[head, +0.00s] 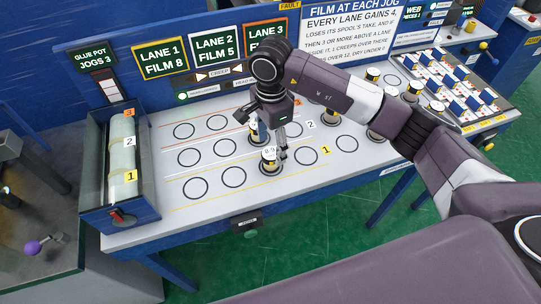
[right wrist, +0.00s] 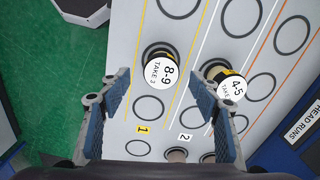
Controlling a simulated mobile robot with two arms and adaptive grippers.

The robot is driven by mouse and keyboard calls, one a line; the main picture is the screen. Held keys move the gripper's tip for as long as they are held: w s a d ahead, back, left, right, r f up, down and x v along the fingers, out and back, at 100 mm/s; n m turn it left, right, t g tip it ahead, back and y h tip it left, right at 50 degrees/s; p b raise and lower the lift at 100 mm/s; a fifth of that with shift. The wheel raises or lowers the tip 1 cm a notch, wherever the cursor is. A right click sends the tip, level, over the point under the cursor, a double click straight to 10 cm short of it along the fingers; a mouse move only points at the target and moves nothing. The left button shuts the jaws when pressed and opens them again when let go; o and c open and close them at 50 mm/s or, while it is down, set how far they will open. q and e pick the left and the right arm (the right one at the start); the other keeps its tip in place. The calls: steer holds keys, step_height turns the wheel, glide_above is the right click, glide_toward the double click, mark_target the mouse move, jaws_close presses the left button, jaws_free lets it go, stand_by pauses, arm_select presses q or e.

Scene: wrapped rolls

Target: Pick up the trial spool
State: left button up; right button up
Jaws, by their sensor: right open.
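A spool with a white top reading "8-9 TAKE 3" (head: 269,155) stands upright in lane 1 on the bench; it also shows in the right wrist view (right wrist: 160,70). A second spool, marked "4-5" (right wrist: 231,86), stands behind it in lane 2, partly hidden by my gripper in the head view. No label names a trial spool that I can read. My right gripper (head: 262,138) points down over these spools. Its fingers are open and empty in the right wrist view (right wrist: 163,92), with the 8-9 spool beyond and between the fingertips. My left gripper is not in view.
The white bench (head: 225,210) has rows of empty circles, clear at left. A box with a long numbered roll (head: 122,145) stands at its left end. Several other spools (head: 412,92) stand to the right, near my arm. A rack (head: 455,85) of small blue-and-white pieces is beyond.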

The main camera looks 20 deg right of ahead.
mark_target(272, 153)
step_height(272, 153, down, 4)
steer(key=shift+w+r+p, duration=0.15)
steer(key=shift+r+p, duration=0.05)
steer(key=shift+p, duration=0.8)
steer(key=shift+f, duration=0.65)
steer(key=c, duration=0.9)
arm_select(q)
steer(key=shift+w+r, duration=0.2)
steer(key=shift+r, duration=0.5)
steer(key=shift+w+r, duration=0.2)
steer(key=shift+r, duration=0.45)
arm_select(e)
steer(key=c, duration=0.5)
